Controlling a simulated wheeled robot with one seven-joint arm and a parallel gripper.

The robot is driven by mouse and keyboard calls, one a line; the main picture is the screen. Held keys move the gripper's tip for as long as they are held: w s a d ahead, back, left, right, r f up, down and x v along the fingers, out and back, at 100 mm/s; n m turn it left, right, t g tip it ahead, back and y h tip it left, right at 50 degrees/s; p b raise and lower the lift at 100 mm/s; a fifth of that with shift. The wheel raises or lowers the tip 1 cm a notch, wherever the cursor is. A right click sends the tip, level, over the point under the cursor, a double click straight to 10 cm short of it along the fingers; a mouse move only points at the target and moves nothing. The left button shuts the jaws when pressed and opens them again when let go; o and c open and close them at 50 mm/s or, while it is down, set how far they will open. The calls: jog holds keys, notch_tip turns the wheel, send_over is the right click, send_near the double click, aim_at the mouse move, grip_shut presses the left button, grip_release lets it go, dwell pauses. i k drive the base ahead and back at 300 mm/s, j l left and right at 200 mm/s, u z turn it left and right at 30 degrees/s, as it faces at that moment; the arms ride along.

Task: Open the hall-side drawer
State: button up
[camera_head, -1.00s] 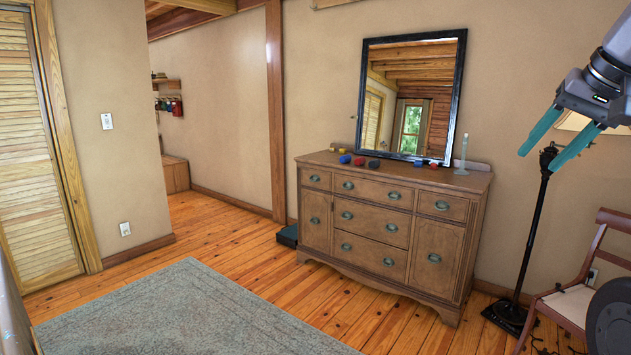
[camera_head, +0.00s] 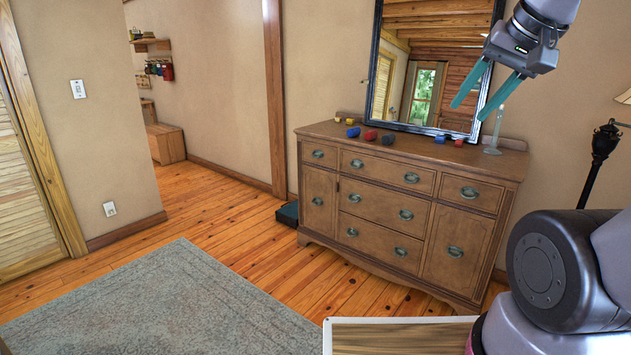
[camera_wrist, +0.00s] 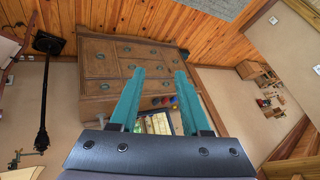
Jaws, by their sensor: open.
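A brown wooden dresser (camera_head: 375,240) stands against the wall, with its drawers and doors flush with the front. Its small top-left drawer (camera_head: 310,148), on the side nearest the hall, is shut and has an oval green-grey pull. My gripper (camera_head: 468,112) is open and empty. In the head view it appears above the right part of the dresser top, in front of the mirror, well apart from that drawer. In the wrist view the teal fingers (camera_wrist: 159,72) are spread, with the dresser (camera_wrist: 95,88) upside down beyond them.
A black-framed mirror (camera_head: 440,62), several small red, blue and yellow items and a glass candlestick (camera_head: 494,135) stand on the dresser. A black lamp stand (camera_head: 600,155) is at the right. Floor and a grey rug (camera_head: 170,300) lie open in front.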

aim_at(321, 155)
jog(key=i+u, duration=0.1)
jog(key=i, duration=0.4)
jog(key=i+u, duration=0.1)
jog(key=i, duration=0.35)
jog(key=i+l+u, duration=0.1)
jog(key=i, duration=0.4)
jog(key=i+l+u, duration=0.1)
jog(key=i, duration=0.4)
jog(key=i+l+u, duration=0.1)
jog(key=i+l, duration=0.15)
jog(key=i, duration=0.2)
jog(key=i+l+u, duration=0.3)
jog(key=i, duration=0.2)
jog(key=i+l+u, duration=0.3)
jog(key=i+l, duration=0.05)
jog(key=i, duration=0.1)
